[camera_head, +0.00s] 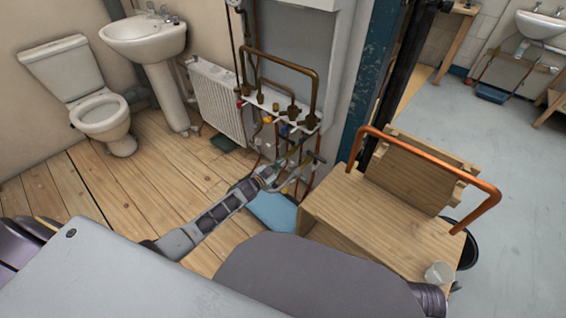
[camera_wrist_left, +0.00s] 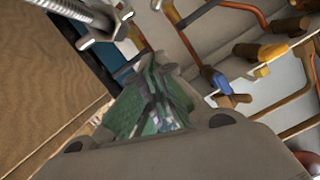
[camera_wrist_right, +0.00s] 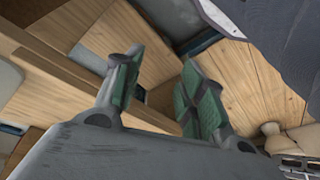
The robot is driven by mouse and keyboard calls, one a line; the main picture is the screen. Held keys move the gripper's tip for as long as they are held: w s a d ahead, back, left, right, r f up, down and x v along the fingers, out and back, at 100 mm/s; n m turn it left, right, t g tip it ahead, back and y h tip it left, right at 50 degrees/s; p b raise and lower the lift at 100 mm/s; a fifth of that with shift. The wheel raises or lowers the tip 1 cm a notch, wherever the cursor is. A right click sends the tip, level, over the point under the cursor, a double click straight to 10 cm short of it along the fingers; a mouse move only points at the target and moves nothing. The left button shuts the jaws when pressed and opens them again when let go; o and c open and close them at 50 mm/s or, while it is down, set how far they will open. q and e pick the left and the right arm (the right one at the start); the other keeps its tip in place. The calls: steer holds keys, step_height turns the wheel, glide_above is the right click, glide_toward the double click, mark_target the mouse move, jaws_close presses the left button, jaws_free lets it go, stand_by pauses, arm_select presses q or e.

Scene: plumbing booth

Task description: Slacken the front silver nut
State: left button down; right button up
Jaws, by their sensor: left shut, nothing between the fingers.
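My left gripper (camera_head: 277,171) reaches in to the pipework below the white board. In the left wrist view, its green-padded fingers (camera_wrist_left: 155,105) are closed together with nothing between them. A silver nut (camera_wrist_left: 98,27) with a ribbed silver hose stands at the upper left of that view, beside the fingertips and apart from them. I cannot tell which one is the front nut. In the right wrist view, my right gripper (camera_wrist_right: 158,85) has its two green-padded fingers apart and empty.
A wooden bench (camera_head: 350,207) with a bent copper pipe (camera_head: 430,155) and a clear cup (camera_head: 439,273) stands right of my left arm. Copper pipes and blue-handled and yellow-handled valves (camera_wrist_left: 218,82) crowd the left wrist view. A white radiator (camera_head: 216,100) is behind.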

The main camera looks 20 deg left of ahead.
arm_select(q)
steer(key=shift+p+v, duration=0.45)
steer(key=shift+v, duration=1.1)
arm_select(e)
steer(key=shift+d+f+g, duration=0.2)
steer(key=shift+f+g, duration=0.1)
steer(key=shift+f, duration=0.85)
arm_select(q)
steer(key=c, duration=2.2)
jaws_free()
